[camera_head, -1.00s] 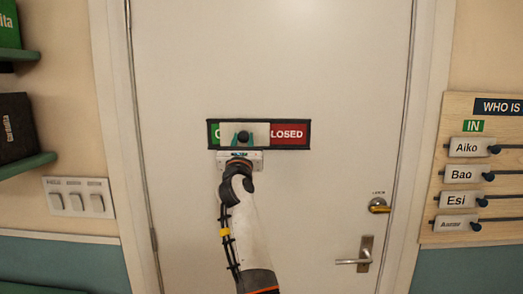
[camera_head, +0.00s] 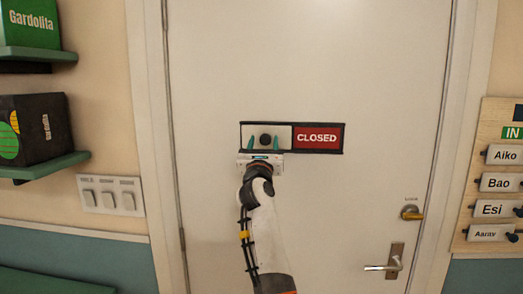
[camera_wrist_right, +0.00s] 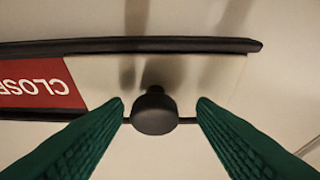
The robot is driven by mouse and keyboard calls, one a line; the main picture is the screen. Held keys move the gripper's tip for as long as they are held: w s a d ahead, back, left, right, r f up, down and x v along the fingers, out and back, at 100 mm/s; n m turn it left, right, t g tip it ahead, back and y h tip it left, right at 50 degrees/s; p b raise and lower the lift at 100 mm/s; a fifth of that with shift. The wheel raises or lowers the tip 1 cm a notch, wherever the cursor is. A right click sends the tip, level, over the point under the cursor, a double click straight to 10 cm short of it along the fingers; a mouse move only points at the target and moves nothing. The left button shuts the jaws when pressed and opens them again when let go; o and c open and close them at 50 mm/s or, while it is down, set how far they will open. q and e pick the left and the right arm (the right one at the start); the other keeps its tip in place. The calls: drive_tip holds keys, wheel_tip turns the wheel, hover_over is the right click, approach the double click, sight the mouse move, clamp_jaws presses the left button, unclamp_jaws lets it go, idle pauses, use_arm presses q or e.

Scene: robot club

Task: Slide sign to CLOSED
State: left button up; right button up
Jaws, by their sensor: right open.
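The door sign (camera_head: 318,151) is a dark frame on the white door. Its white slider panel (camera_head: 283,130) stands at the left end, and the red CLOSED field (camera_head: 318,138) shows in full at the right. A dark round knob (camera_head: 265,140) sticks out of the slider; it also shows in the right wrist view (camera_wrist_right: 154,112). My right gripper (camera_head: 264,143) is open, its green fingers on either side of the knob, with gaps between fingers and knob in the wrist view. No green field is visible. My left gripper is not in view.
A door handle (camera_head: 385,266) and a lock (camera_head: 411,213) are at the door's right. Light switches (camera_head: 111,194) and shelves (camera_head: 40,167) are on the left wall. A name board (camera_head: 490,205) hangs on the right wall. The door around the sign is clear.

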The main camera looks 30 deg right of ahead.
drive_tip(key=b+v, duration=0.3)
drive_tip(key=v, duration=0.9)
drive_tip(key=shift+a+b, duration=0.2)
drive_tip(key=shift+b, duration=0.2)
drive_tip(key=shift+w, duration=0.15)
